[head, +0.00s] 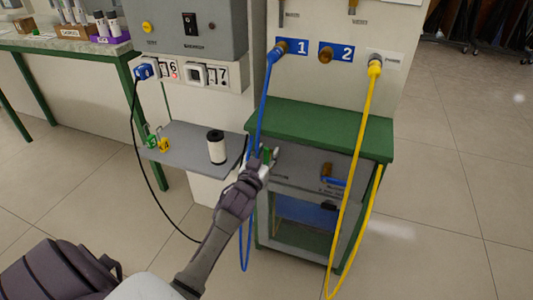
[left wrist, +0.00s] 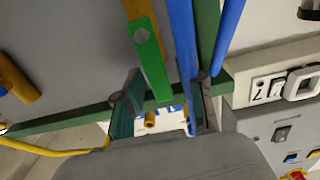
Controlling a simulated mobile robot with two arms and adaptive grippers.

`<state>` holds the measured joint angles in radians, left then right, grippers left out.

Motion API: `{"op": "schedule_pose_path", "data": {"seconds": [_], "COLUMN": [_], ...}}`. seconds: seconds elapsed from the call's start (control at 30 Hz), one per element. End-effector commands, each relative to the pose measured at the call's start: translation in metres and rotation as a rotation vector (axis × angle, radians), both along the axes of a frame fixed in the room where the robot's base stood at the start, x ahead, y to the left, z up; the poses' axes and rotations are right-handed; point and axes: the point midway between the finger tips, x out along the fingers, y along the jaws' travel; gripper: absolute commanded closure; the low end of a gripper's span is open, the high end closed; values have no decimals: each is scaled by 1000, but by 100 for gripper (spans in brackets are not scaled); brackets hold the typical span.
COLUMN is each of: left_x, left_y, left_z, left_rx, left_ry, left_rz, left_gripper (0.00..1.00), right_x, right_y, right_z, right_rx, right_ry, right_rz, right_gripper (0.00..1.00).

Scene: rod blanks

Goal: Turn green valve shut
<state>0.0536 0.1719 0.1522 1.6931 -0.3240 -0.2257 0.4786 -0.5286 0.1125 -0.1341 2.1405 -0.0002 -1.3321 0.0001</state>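The green valve handle (head: 268,155) is on the front of the grey cabinet under the green top, partly hidden by my left gripper. In the left wrist view the handle (left wrist: 152,65) is a flat green bar with a hole, by a brass pipe (left wrist: 139,9). My left gripper (head: 264,158) is at the handle; in the wrist view its two fingers (left wrist: 164,103) are apart. The handle's end reaches into the gap between them, nearer the left finger. A blue hose (left wrist: 184,38) also runs into the gap, near the right finger. My right gripper is not in view.
The blue hose (head: 265,95) hangs from port 1 past my gripper. A blue-handled valve (head: 333,182) sits to the right, with a yellow hose (head: 356,165) beside it. A grey shelf (head: 185,147) at left holds a white cylinder (head: 216,147) and padlocks (head: 157,143).

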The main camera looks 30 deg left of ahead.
Motion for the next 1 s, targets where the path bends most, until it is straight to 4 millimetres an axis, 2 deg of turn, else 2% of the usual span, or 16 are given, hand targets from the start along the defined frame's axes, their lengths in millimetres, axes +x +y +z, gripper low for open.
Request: {"op": "schedule_pose_path", "data": {"seconds": [0.03, 0.2, 0.63, 0.73, 1.0], "left_x": [0, 0, 0, 1, 3], "left_y": [0, 0, -3, -5, -15], "left_z": [0, 0, 1, 1, -1], "left_rx": [0, 0, 50, 97, 308], "left_ry": [0, 0, 12, 23, 75], "left_rz": [0, 0, 0, 0, 0], "left_gripper": [73, 100, 100, 100, 100], "right_x": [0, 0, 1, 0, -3], "right_y": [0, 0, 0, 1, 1], "right_z": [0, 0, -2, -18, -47], "right_rx": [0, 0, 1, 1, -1], "right_ry": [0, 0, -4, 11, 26], "right_rz": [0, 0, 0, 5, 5], "right_gripper": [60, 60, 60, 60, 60]}}
